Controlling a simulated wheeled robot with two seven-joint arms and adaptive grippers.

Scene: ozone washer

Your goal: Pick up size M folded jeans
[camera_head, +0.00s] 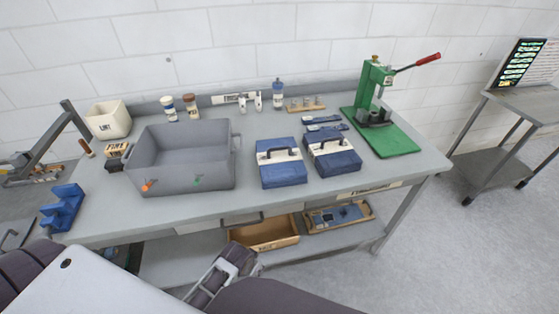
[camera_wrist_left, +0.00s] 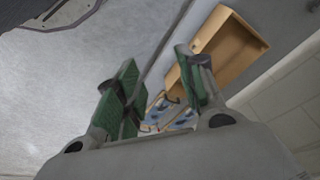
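Two blue, boxy bundles with white bands and dark handle-like strips, a left one (camera_head: 282,163) and a right one (camera_head: 333,153), sit side by side on the grey table (camera_head: 225,207). Smaller flat blue pieces (camera_head: 323,123) lie behind them. I cannot tell which item is the size M folded jeans; no size label is readable. My left gripper (camera_head: 230,268) is low, in front of the table's front edge. In the left wrist view its green-padded fingers (camera_wrist_left: 157,62) are apart, with nothing held between them. My right gripper is not in view.
A large grey bin (camera_head: 182,178) stands left of the bundles. A green press (camera_head: 385,125) with a red lever is at the right. The lower shelf holds a wooden box (camera_head: 265,236), also in the left wrist view (camera_wrist_left: 236,50), and a tray (camera_head: 365,209) with blue pieces.

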